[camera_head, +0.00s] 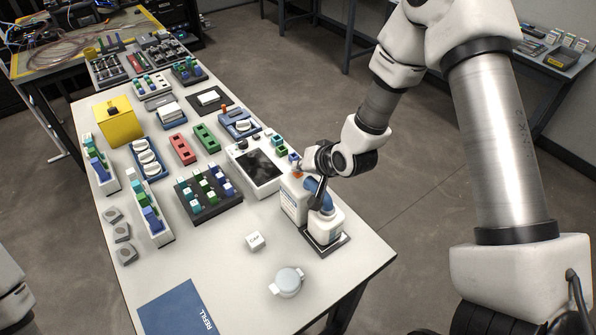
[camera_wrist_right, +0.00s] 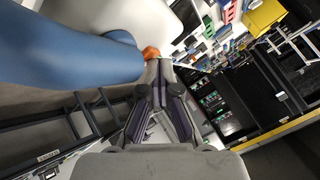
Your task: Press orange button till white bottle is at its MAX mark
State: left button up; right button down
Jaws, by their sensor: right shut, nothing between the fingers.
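Two white containers stand close together on a dark tray (camera_head: 338,245) at the right edge of the table. The rear white container (camera_head: 291,202) bears the orange button (camera_head: 297,174). The front white bottle (camera_head: 329,228) has a blue part (camera_head: 322,200) on top. My right gripper (camera_head: 304,178) is shut and empty, right by the button. In the wrist view the shut fingertips (camera_wrist_right: 163,63) are beside the orange button (camera_wrist_right: 151,53); I cannot tell whether they press it. The blue part (camera_wrist_right: 75,55) fills the left there. The liquid level and MAX mark are not readable. My left gripper is out of view.
Left of the containers stands a white device with a dark screen (camera_head: 259,167). A small white cube (camera_head: 255,240), a round lidded jar (camera_head: 287,281) and a blue REFILL mat (camera_head: 178,308) lie nearer. The table's front middle is mostly clear.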

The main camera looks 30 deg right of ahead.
aim_at(301, 174)
jog(key=shift+r, duration=0.1)
jog(key=shift+r+p, duration=0.75)
jog(key=shift+r, duration=0.05)
notch_tip(301, 174, up, 5)
jog(key=p, duration=0.4)
jog(key=shift+f, duration=0.15)
dwell(0.6)
